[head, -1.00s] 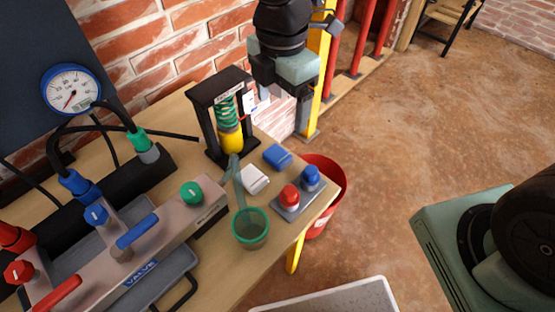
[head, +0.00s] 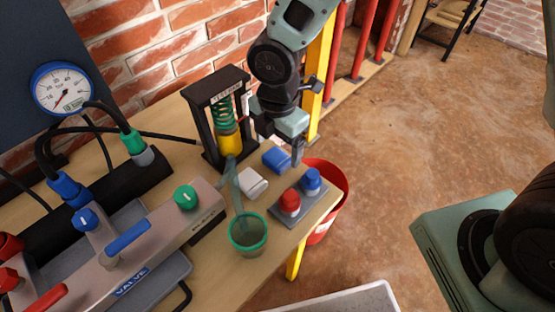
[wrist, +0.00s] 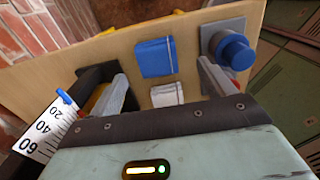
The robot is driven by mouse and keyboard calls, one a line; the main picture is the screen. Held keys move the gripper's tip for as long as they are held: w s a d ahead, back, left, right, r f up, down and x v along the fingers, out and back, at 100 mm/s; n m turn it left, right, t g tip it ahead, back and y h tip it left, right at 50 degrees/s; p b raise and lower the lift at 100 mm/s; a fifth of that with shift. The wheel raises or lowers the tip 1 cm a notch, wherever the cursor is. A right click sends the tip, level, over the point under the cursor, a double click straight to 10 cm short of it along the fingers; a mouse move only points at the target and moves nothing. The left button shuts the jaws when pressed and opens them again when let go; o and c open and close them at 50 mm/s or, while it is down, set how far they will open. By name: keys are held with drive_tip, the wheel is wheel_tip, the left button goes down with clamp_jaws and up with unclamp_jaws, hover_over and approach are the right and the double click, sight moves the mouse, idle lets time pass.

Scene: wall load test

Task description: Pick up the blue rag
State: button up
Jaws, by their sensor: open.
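The blue rag (head: 276,159) lies folded on the wooden table near its far right end. It also shows in the wrist view (wrist: 155,58), ahead of and between my fingers. My gripper (head: 281,149) is above the table, close over the rag, with its fingers pointing down. In the wrist view my gripper (wrist: 165,88) is open, one finger to each side of the rag, and holds nothing. I cannot tell exactly how high the fingertips are above the table.
A white folded cloth (head: 252,183) lies beside the rag. A plate with red and blue knobs (head: 300,198) is to the right. A spring test stand (head: 218,115) stands left of my gripper. A green-rimmed cup (head: 248,232) is nearer, and a red bucket (head: 328,190) stands past the table edge.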

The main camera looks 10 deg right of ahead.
sight(277, 157)
wheel_tip(277, 157, down, 5)
drive_tip(key=shift+w+r, duration=0.15)
drive_tip(key=shift+r, duration=0.05)
drive_tip(key=c, duration=1.1)
drive_tip(key=shift+o, duration=0.2)
wheel_tip(277, 157, up, 10)
drive_tip(key=p, duration=0.1)
drive_tip(key=shift+o, duration=0.4)
drive_tip(key=shift+d, duration=0.1)
